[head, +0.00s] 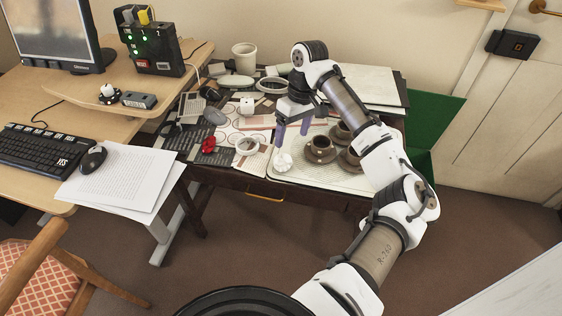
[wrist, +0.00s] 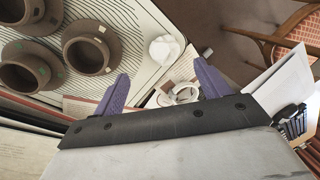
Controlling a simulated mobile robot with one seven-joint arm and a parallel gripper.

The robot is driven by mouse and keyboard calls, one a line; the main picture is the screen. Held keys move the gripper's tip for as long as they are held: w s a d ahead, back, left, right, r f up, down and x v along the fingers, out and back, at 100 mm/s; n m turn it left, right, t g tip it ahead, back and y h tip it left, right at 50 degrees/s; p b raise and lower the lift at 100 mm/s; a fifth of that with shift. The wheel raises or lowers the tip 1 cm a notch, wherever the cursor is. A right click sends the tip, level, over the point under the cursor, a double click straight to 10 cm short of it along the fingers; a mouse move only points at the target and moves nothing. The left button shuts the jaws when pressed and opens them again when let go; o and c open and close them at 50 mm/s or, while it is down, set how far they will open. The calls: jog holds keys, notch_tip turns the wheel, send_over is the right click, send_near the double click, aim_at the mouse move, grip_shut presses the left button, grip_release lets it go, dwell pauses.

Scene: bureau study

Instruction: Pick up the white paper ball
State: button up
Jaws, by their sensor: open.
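The white paper ball (head: 283,161) lies on the light, line-patterned tray (head: 310,182) near the table's front edge. In the wrist view the ball (wrist: 164,48) shows beyond my fingertips, between the two purple fingers and a little nearer the middle. My gripper (head: 293,134) is open and empty. It hangs above the cluttered table, its fingertips above and slightly behind the ball in the head view. It is apart from the ball. In the wrist view both fingers (wrist: 160,84) are spread wide with nothing between them touching either one.
Brown cups on saucers (head: 320,149) stand close to the right of the ball. A desk with a keyboard (head: 42,147) stands at far left. The floor in front is clear.

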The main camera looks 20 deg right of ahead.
aim_at(285, 157)
jog(key=x, duration=0.3)
jog(key=shift+a+f, duration=0.1)
jog(key=shift+f, duration=0.2)
jog(key=shift+a+p+x, duration=0.15)
jog(key=shift+p+x, duration=0.3)
jog(key=shift+x, duration=0.95)
jog(key=shift+a+p+x, duration=0.2)
jog(key=shift+p+x, duration=0.2)
jog(key=shift+x, duration=0.95)
jog(key=c, duration=1)
